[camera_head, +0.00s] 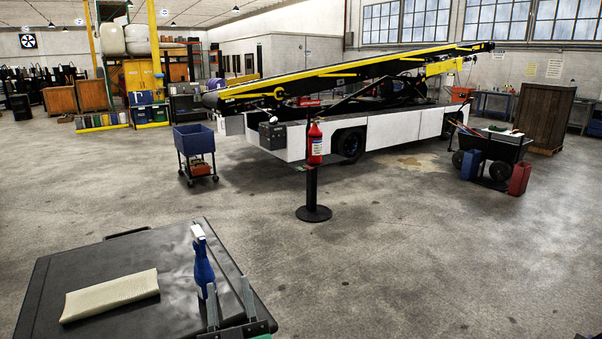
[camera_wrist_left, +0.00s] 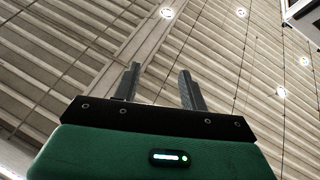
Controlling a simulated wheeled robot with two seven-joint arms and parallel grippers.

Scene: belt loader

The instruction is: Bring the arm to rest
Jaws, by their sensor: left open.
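My left gripper (camera_head: 229,286) shows at the bottom of the head view, over the near right part of a dark cart top (camera_head: 95,262). Its two grey fingers point up and stand apart, with nothing between them. In the left wrist view, the open fingers (camera_wrist_left: 159,72) rise from the green gripper body against the ceiling. A folded beige cloth (camera_head: 110,296) lies on the cart top to the left. My right gripper's fingers are not in view.
A fire extinguisher (camera_head: 315,143) hangs on a black post (camera_head: 312,190) beyond the cart. Behind it stands the belt loader (camera_head: 385,128). A blue bin trolley (camera_head: 194,140) is left, a loaded wheelbarrow (camera_head: 495,146) right. The concrete floor at centre right is clear.

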